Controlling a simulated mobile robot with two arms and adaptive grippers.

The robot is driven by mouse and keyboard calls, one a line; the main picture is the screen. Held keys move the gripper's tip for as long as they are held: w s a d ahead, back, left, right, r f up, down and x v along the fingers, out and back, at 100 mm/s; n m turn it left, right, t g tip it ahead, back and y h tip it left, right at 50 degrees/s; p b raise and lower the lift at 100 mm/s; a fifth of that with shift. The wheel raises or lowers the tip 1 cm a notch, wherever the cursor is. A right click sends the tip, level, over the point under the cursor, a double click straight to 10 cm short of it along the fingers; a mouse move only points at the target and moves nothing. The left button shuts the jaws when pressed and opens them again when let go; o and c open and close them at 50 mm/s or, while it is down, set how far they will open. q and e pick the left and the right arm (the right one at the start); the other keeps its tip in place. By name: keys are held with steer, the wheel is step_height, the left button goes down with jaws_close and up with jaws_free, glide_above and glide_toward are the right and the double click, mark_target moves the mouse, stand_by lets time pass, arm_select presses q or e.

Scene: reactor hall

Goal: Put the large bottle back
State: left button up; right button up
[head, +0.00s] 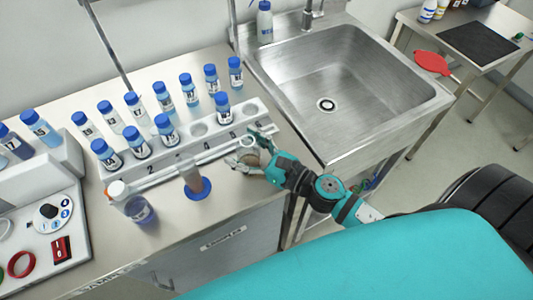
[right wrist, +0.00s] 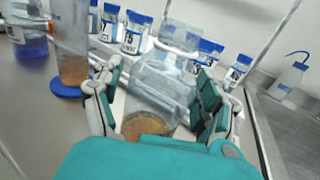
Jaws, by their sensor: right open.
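A large clear bottle (right wrist: 152,90) with a little brown content at its bottom stands between the two fingers of my right gripper (right wrist: 155,105) in the right wrist view. The fingers are open on either side of it; I cannot tell if they touch it. In the head view my right gripper (head: 252,148) is at the counter's front right, near the sink, and largely hides the bottle (head: 250,160). My left gripper is not in view.
A cylinder of brown liquid on a blue base (head: 192,185) and a blue-liquid bottle (head: 139,210) stand left of the gripper. Behind is a numbered rack (head: 172,152) with several blue-capped bottles. The steel sink (head: 340,85) is at right. A wash bottle (head: 265,24) stands behind it.

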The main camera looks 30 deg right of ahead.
mark_target(258, 157)
steer(key=b+v, duration=0.3)
steer(key=v, duration=0.5)
steer(key=shift+f, duration=0.2)
steer(key=shift+s+d+r+b, duration=0.2)
steer(key=shift+s+d+b, duration=0.1)
steer(key=shift+s, duration=0.1)
